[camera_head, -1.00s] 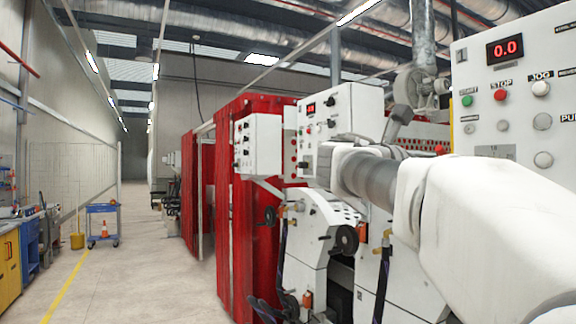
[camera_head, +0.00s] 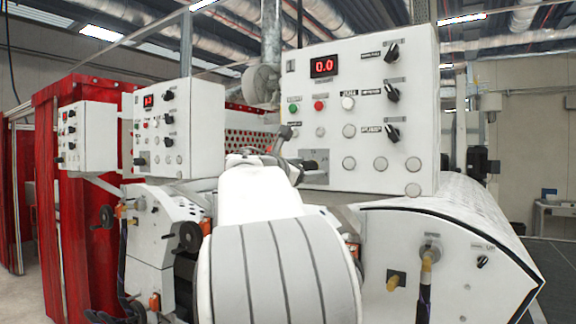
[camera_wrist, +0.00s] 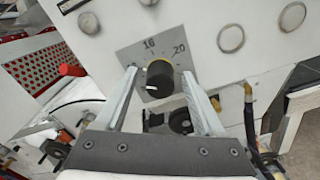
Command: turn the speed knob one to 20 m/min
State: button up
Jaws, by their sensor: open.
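In the wrist view, the speed knob (camera_wrist: 160,78) is a round black knob with a yellowish rim on a grey dial plate. The numbers 16 and 20 show above it and at its upper right. Its white mark points to the left, away from the 20. My gripper (camera_wrist: 159,74) is open, with one pale finger on each side of the knob; I cannot tell whether either touches it. In the head view, my arm hides the knob, and part of the dial plate (camera_head: 316,160) shows. My gripper (camera_head: 290,160) is small and partly hidden there.
A second panel (camera_head: 160,130) stands to the left. A red handle (camera_wrist: 70,71) is left of the knob in the wrist view. A rounded white machine cover (camera_head: 450,215) is at right.

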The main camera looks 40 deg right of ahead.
grip_shut()
dwell(0.4)
jog(key=shift+m+b, duration=0.3)
jog(key=shift+b, duration=0.05)
jog(key=m+b, duration=0.3)
jog(key=m, duration=0.1)
jog(key=shift+f, duration=0.15)
jog(key=m+b, duration=0.4)
jog(key=m, duration=0.2)
jog(key=shift+m, duration=0.4)
jog(key=m+b, duration=0.2)
jog(key=m, duration=0.4)
jog(key=shift+b, duration=0.4)
jog(key=m+b, duration=0.1)
jog(key=m, duration=0.5)
jog(key=shift+b, duration=0.35)
jog(key=shift+r+m, duration=0.2)
jog(key=shift+m, duration=0.1)
